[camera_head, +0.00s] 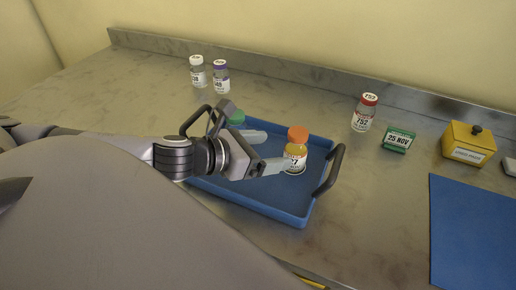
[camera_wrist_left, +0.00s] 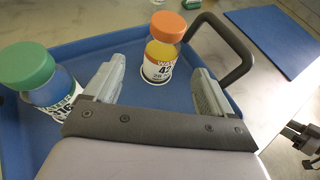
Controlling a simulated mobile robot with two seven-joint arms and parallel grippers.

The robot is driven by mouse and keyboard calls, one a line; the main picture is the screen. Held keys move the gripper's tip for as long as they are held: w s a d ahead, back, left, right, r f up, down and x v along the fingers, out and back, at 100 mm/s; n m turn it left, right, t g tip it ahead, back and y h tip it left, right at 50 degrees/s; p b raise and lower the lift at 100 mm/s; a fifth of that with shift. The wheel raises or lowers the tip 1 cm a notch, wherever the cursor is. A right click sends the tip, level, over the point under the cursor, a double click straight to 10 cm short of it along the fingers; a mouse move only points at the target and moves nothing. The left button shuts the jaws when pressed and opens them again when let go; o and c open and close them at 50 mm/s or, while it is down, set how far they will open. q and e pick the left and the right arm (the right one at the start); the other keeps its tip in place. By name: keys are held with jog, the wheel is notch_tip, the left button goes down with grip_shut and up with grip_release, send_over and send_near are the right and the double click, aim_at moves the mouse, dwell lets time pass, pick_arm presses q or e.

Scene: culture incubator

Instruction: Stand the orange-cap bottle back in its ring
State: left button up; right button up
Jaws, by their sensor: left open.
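The orange-cap bottle (camera_head: 297,150) stands upright in the blue tray (camera_head: 262,204), near the tray's right handle. In the left wrist view the bottle (camera_wrist_left: 161,50) has yellow contents and an orange and white label, with a white ring line (camera_wrist_left: 158,80) at its base. I cannot tell if its base is fully inside that ring. My left gripper (camera_head: 274,149) is open, its fingers pointing at the bottle. In the wrist view the bottle shows beyond and between the two fingers, apparently untouched. A dark mechanical part (camera_wrist_left: 302,138) at the right edge may be my right gripper.
A green-cap bottle (camera_wrist_left: 45,85) stands in the tray beside my left gripper. Two vials (camera_head: 198,74) stand at the back left. A red-cap vial (camera_head: 362,115), a green date block (camera_head: 398,140), a yellow box (camera_head: 468,146) and a blue mat (camera_head: 475,235) are to the right.

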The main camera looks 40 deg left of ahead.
pick_arm(q)
jog(key=shift+s+a+r, duration=0.15)
jog(key=shift+s+a, duration=0.15)
jog(key=shift+s, duration=0.15)
jog(key=shift+s+r, duration=0.3)
jog(key=shift+s, duration=0.25)
